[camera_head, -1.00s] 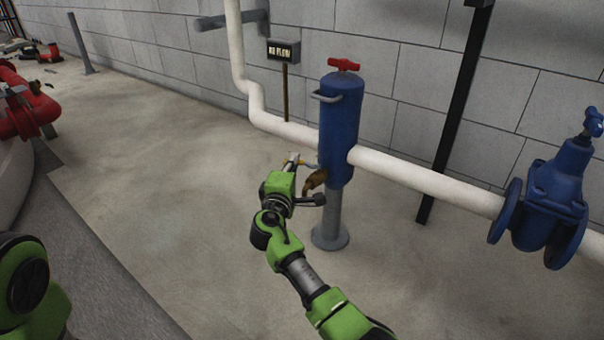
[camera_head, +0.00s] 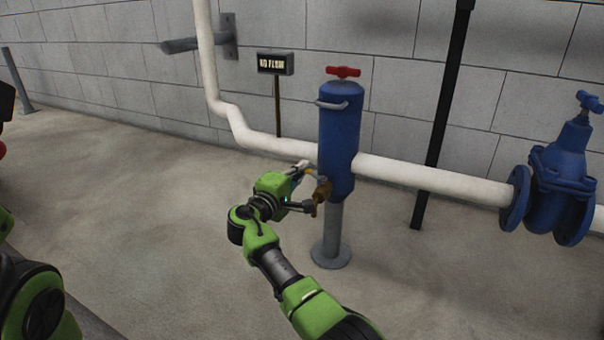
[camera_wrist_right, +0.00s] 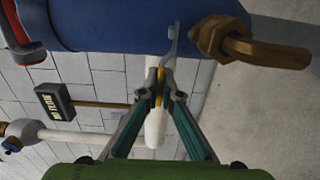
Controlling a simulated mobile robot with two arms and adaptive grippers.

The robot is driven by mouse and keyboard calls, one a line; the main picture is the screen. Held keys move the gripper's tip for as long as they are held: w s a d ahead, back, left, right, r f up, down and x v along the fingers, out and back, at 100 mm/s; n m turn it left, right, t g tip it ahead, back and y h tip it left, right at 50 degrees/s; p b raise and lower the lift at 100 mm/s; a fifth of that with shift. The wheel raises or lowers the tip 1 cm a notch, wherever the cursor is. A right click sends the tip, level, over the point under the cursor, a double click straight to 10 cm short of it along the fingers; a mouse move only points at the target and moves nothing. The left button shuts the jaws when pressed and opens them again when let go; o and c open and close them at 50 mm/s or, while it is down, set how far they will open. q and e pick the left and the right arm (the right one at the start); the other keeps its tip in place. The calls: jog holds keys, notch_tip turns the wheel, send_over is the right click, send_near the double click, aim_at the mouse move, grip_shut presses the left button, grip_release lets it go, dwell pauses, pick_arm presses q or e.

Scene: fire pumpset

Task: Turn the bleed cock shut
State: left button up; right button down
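The blue upright vessel (camera_head: 340,130) stands on a grey post, with a brass angled outlet (camera_head: 322,192) low on its left side. In the right wrist view the brass outlet (camera_wrist_right: 262,48) is at the upper right. A thin grey lever (camera_wrist_right: 172,45) with a yellow end (camera_wrist_right: 159,88), seemingly the bleed cock's handle, hangs beside it. My right gripper (camera_wrist_right: 159,92) has its fingertips closed around the yellow end. In the head view my right gripper (camera_head: 304,172) is just left of the vessel, partly hiding the lever. My left gripper is out of view.
A white pipe (camera_head: 425,177) runs past the vessel to a blue gate valve (camera_head: 558,180). A red handle (camera_head: 343,72) tops the vessel. A "NO FLOW" sign (camera_head: 275,63) stands behind, before the block wall. A black post (camera_head: 440,130) is at right. Floor in front is clear.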

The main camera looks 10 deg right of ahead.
jog(key=shift+w+a+r, duration=0.1)
jog(key=shift+a+r, duration=0.1)
jog(key=c, duration=2.2)
grip_release()
jog(key=shift+a+f, duration=0.1)
jog(key=shift+c, duration=0.2)
